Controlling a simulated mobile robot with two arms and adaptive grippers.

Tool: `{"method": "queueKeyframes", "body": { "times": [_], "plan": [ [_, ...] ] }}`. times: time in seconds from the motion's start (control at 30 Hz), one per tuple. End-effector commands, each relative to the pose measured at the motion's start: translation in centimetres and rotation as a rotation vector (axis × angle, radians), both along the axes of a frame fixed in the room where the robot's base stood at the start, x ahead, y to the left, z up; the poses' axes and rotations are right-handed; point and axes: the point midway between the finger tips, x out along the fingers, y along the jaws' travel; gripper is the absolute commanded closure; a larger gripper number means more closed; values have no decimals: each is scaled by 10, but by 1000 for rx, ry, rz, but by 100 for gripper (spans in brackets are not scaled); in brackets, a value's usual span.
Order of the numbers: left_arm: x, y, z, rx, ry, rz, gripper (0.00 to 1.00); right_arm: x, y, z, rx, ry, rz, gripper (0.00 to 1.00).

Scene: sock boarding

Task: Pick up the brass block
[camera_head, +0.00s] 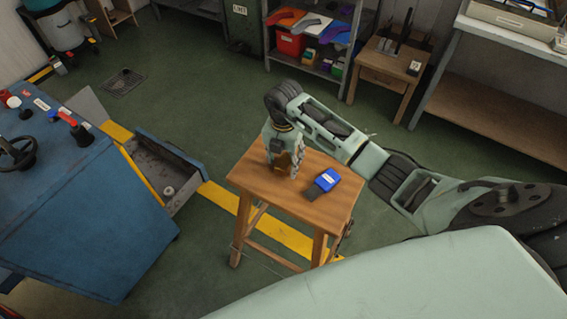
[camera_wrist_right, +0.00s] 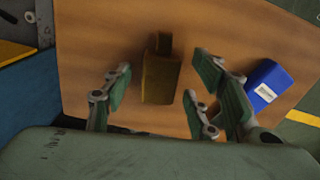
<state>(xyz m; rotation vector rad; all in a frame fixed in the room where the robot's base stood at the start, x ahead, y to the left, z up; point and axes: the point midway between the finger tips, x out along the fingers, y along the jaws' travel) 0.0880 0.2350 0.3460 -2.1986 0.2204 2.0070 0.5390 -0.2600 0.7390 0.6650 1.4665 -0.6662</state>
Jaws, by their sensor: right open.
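The brass block (camera_wrist_right: 160,78) stands or lies on the small wooden table (camera_head: 257,184); it is dull yellow-brown with a narrower part at one end. In the right wrist view it lies between the spread fingers of my right gripper (camera_wrist_right: 162,98), with a gap on either side. In the head view my right gripper (camera_head: 287,158) points down over the left part of the tabletop and largely hides the block. I cannot tell how far the fingertips are above the wood. My left gripper is not in view.
A blue object with a white label (camera_head: 327,179) lies on the table to the right of the gripper; it also shows in the right wrist view (camera_wrist_right: 268,86). A blue machine (camera_head: 80,215) with a metal tray (camera_head: 160,170) stands to the left. Shelves (camera_head: 312,55) stand behind.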

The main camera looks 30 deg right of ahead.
Motion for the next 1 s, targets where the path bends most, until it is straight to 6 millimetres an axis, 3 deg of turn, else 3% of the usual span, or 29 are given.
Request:
{"method": "queueKeyframes", "body": {
  "times": [0.6,1.0],
  "plan": [
    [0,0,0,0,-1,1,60,0,0,1,0,0,0,98],
    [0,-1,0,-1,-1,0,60,1,0,4,1,-2,1,100]
  ]
}}
